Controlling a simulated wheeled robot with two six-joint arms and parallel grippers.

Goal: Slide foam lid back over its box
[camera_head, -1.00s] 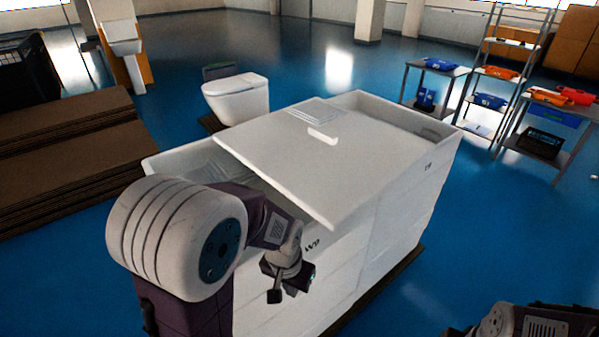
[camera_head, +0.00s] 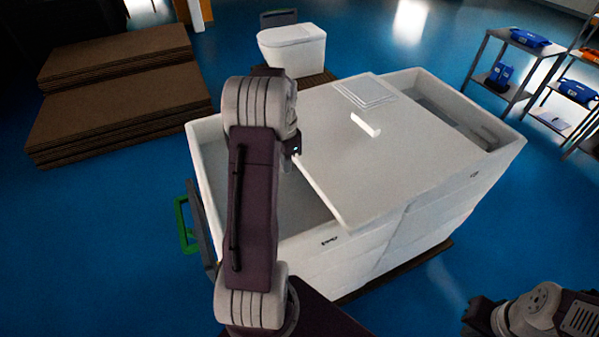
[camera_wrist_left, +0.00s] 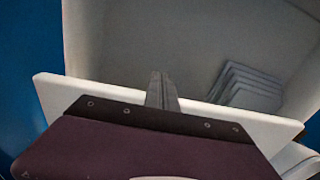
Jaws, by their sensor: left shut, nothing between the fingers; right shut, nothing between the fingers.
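The white foam box (camera_head: 400,235) stands on a dark pallet. Its flat white lid (camera_head: 375,165) lies across the middle, leaving the box open at the left end and the far right end. My left gripper (camera_head: 294,147) is at the lid's left edge, over the open left end, largely hidden by my arm. In the left wrist view its fingers (camera_wrist_left: 161,90) are shut and empty, close to a white edge; whether they touch it I cannot tell. My right gripper (camera_head: 478,316) is low at the bottom right, away from the box, only partly visible.
A white handle-like piece (camera_head: 366,125) and a thin flat stack (camera_head: 364,93) sit on the lid. Brown stacked boards (camera_head: 120,90) lie at left, a shelf table (camera_head: 508,62) at right. Blue floor is clear in front right.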

